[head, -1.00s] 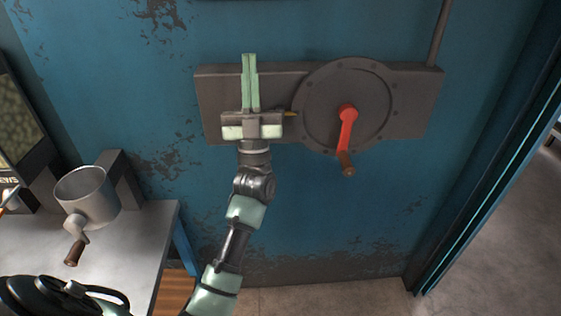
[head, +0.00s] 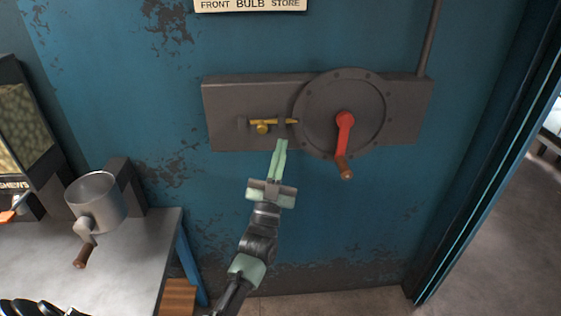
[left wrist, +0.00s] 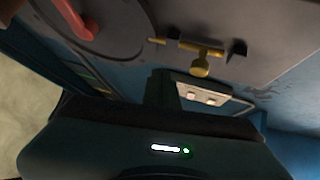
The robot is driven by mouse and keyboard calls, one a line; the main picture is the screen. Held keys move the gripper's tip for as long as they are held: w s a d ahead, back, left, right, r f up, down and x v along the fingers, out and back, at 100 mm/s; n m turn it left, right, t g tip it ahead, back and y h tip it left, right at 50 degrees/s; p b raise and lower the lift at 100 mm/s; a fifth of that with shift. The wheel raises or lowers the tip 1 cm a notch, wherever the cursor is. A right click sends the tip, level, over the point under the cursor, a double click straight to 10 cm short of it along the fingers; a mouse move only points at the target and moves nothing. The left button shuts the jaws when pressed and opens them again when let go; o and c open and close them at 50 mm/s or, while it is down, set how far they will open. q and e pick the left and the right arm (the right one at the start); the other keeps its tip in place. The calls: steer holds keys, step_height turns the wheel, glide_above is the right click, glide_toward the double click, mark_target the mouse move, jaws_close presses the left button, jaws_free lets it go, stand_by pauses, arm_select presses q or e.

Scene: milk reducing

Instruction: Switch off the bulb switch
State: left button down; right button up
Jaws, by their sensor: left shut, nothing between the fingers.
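The bulb switch is a grey wall box (head: 225,105) with a round disc (head: 370,100) and a red crank lever (head: 345,133) with a brown grip, hanging downward. A brass bolt (head: 270,122) with a knob lies level on the box, left of the disc; it also shows in the left wrist view (left wrist: 200,58). The red lever shows at the upper left of the left wrist view (left wrist: 80,18). My left gripper (head: 282,146) is shut and empty, its tips just below the bolt in the head view. I cannot tell if they touch the box.
A sign reading "FRONT BULB STORE" (head: 250,5) is above the box. At left, a metal table (head: 120,260) holds a grey pot-shaped grinder (head: 97,200) with a crank. A doorway frame (head: 480,170) is at the right. Floor below the box is clear.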

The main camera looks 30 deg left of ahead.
arm_select(q)
steer(key=shift+d+f+g+h, duration=0.15)
steer(key=shift+f, duration=0.4)
steer(key=shift+d+f+g+h, duration=0.1)
steer(key=shift+f+g+h, duration=0.05)
steer(key=shift+f, duration=0.4)
steer(key=s+d+f+m+g+h, duration=0.15)
steer(key=f+g, duration=0.25)
steer(key=f, duration=1.2)
steer(key=s+d+f+g+h, duration=0.1)
steer(key=d+f+g+h, duration=0.25)
steer(key=f, duration=1.15)
steer(key=s+d+f+g, duration=0.1)
steer(key=s+f+g, duration=0.3)
steer(key=s+f, duration=0.45)
steer(key=s+d+f+g, duration=0.1)
steer(key=s+f+g, duration=0.35)
steer(key=f, duration=0.75)
steer(key=s+f+g, duration=0.2)
steer(key=s+f, duration=0.3)
steer(key=s, duration=0.7)
steer(key=s+a+f+g, duration=0.1)
steer(key=s+f+g, duration=0.2)
steer(key=s, duration=0.9)
steer(key=s+a+f+g+y, duration=0.1)
steer(key=s+f+g, duration=0.2)
steer(key=s+f, duration=0.5)
steer(key=s, duration=0.5)
steer(key=shift+a+f, duration=0.15)
steer(key=shift+f, duration=0.05)
